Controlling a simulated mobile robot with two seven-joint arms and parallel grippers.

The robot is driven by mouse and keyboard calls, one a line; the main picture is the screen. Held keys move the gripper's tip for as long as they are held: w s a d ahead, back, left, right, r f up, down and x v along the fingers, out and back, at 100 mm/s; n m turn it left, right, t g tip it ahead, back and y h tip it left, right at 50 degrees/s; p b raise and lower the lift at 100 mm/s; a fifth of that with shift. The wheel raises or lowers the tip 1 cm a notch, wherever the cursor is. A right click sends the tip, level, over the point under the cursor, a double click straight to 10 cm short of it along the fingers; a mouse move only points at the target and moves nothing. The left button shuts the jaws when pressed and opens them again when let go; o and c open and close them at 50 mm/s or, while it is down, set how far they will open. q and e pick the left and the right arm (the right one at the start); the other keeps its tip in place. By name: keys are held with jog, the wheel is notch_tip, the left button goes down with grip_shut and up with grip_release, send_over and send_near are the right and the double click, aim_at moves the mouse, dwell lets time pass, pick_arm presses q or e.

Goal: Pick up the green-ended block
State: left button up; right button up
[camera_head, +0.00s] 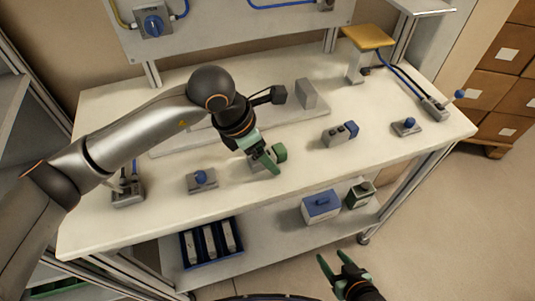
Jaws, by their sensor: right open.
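The green-ended block lies on the white table, partly hidden behind my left gripper; its green end (280,152) shows just right of the fingers. My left gripper (266,158) comes in from the left and points down at the block, its green fingers overlapping it in the picture. I cannot tell whether they touch it or how far apart they are. My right gripper (335,267) is open and empty, low in the picture, in front of the table and away from the block.
A blue-ended grey block (340,134) lies to the right on the table (230,204). Small blue-knobbed boxes (202,180) (406,127) stand near the front edge. A grey upright block (306,94) and yellow-topped stand (368,38) are behind. The lower shelf holds a blue crate (212,260).

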pick_arm(q)
grip_shut()
dwell(0.7)
